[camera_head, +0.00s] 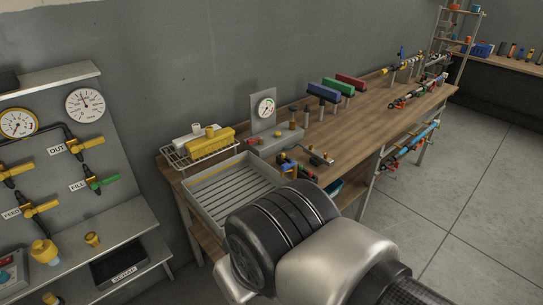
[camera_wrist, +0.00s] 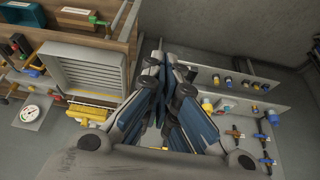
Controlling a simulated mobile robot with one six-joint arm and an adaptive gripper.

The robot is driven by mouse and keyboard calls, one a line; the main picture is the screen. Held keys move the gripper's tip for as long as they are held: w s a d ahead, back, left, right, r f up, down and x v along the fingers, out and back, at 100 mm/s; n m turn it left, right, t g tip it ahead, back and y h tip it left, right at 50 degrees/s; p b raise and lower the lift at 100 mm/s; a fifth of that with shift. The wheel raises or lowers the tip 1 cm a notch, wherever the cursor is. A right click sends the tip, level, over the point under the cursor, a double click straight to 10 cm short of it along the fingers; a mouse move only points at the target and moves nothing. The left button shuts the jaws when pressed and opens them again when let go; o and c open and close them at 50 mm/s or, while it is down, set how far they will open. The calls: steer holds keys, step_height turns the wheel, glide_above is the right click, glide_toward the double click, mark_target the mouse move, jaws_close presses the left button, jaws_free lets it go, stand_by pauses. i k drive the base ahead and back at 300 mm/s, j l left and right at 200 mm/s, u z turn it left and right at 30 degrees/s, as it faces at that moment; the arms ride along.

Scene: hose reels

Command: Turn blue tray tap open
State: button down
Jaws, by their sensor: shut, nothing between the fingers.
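A small fitting with a blue part (camera_head: 284,161) is on the bench just right of the slatted tray (camera_head: 192,213) in the head view; I cannot tell for sure that it is the blue tray tap, nor how its handle is set. The tray also shows in the wrist view (camera_wrist: 52,66), left of my gripper. My gripper (camera_wrist: 166,62) is shut and empty in the wrist view, its fingertips close together and apart from the tray and the taps. In the head view my arm's wrist covers the tray's near right corner, and the fingers are hidden.
A wall panel on the left carries gauges (camera_head: 85,105), several yellow-handled taps and a green-handled tap (camera_head: 104,182), above a metal shelf (camera_head: 130,218). A wire rack (camera_head: 176,157) with a yellow block (camera_head: 211,141) stands behind the tray. Floor is clear at right.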

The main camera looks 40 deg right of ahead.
mark_target(286, 167)
steer(key=i+l+z, duration=0.15)
steer(key=l, duration=0.2)
steer(key=l+z, duration=0.1)
steer(key=l, duration=0.2)
steer(key=i+l+z, duration=0.15)
steer(key=l, duration=0.15)
steer(key=i+l+z, duration=0.1)
steer(key=l, duration=0.25)
